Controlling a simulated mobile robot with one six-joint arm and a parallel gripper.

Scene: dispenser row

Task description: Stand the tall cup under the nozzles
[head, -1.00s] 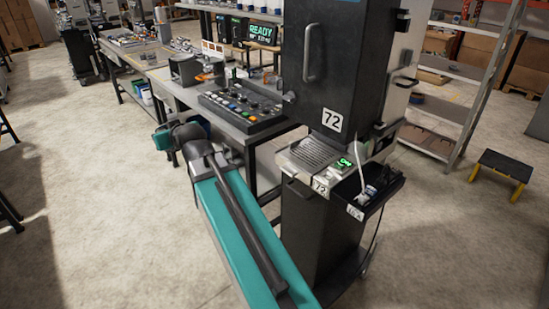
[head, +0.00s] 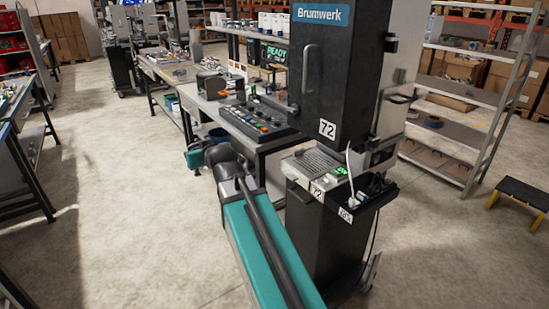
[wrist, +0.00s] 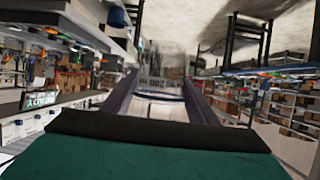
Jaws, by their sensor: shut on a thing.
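In the wrist view my gripper (wrist: 162,98) is shut on a clear cup (wrist: 165,70) with printed marks. The cup shows between the two dark fingers; its full height and base are hard to make out. The dark dispenser (head: 335,75), labelled Brumwerk and 72, stands to the right of my arm. A ribbed grey tray (head: 317,163) juts out below its upper cabinet. I cannot make out the nozzles. The cup is apart from the tray.
A bench (head: 262,136) with a button panel (head: 258,122) stands left of the dispenser. A black side shelf (head: 372,192) with small items and a cable is at its right. A yellow-legged step stool (head: 525,193) is far right. The floor (head: 130,225) at left is open.

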